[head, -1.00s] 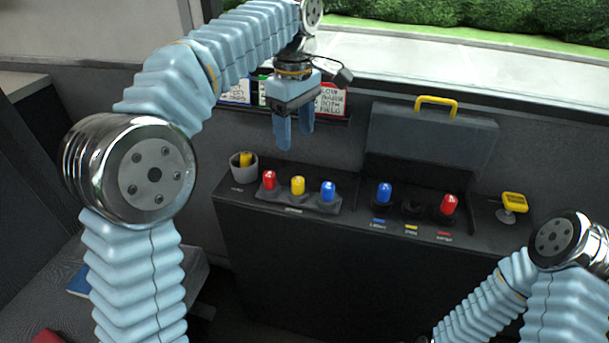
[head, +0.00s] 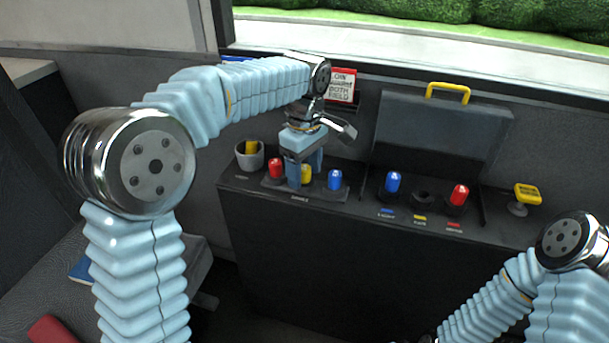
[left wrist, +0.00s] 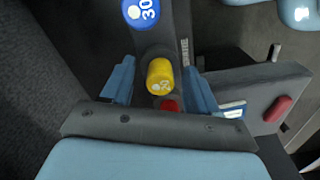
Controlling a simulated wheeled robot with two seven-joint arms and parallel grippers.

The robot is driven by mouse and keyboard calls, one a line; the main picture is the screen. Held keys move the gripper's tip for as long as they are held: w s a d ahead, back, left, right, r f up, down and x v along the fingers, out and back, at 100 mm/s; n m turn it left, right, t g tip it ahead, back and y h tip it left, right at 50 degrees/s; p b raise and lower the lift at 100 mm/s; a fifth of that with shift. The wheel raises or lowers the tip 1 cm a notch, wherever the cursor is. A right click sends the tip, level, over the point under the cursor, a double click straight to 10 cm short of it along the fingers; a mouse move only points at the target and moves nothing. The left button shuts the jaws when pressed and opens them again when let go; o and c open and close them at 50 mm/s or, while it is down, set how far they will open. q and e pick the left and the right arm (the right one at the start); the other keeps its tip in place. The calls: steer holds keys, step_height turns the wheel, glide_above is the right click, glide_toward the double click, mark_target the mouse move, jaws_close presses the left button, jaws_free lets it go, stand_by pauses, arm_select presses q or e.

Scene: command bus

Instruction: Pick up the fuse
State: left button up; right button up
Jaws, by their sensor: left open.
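Three fuses stand upright in a dark rack on the left of the counter: a red fuse (head: 276,168), a yellow fuse (head: 306,173) and a blue fuse (head: 335,179). My left gripper (head: 305,181) points down at the yellow fuse, its open fingers on either side of it. In the left wrist view, the yellow fuse (left wrist: 160,76) shows between the two spread fingers (left wrist: 159,90), with a gap on each side. The blue fuse (left wrist: 141,11) and the red fuse (left wrist: 170,104) lie on either side of it. My right gripper is out of view.
An open case (head: 438,135) with a yellow handle holds a blue fuse (head: 393,183), an empty middle socket (head: 422,199) and a red fuse (head: 459,195). A grey cup (head: 249,157) stands left of the rack. A yellow-topped stand (head: 527,194) is at far right.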

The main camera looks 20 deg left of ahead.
arm_select(q)
steer(key=shift+c, duration=0.3)
jaws_close()
